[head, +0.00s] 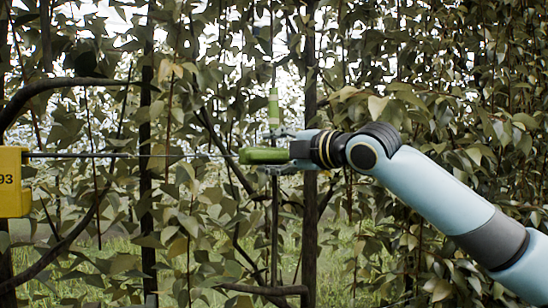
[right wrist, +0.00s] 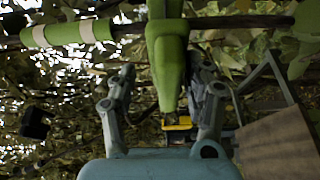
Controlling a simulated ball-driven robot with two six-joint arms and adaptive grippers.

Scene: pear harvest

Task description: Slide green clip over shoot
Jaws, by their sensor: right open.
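The green clip (head: 263,156) lies level across the thin upright shoot (head: 274,200) in the head view. In the right wrist view the clip (right wrist: 166,55) overlaps the shoot, which runs sideways there; I cannot tell whether the clip encloses it. Green and white bands (head: 273,108) mark the shoot above the clip; they also show in the right wrist view (right wrist: 65,33). My right gripper (head: 284,151) is at the clip's right end. Its fingers (right wrist: 164,85) are open, one on each side of the clip's narrow end, with gaps visible. My left gripper is out of view.
A dark post (head: 310,220) stands just right of the shoot. Dense leaves and dark branches (head: 60,90) fill the surroundings, with grass below.

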